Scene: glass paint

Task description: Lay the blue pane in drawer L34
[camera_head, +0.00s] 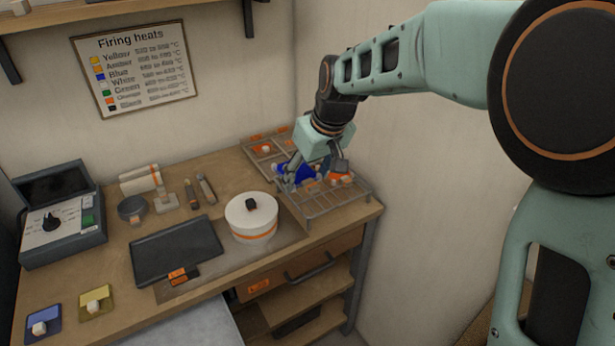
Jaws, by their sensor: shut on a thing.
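My gripper (313,177) is at the wire rack on the right of the bench, pointing down and shut on a bright blue piece (301,173) that looks like a blue pane. The fingers partly hide it, and I cannot tell whether it touches the rack. The label is too small to read.
The wire rack (335,198) holds small orange and white pieces. A white round pot (252,218) stands left of it. A dark tray (176,250), a yellow pane (95,302) and a control box (62,222) stand further left. A wall rises close behind the rack.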

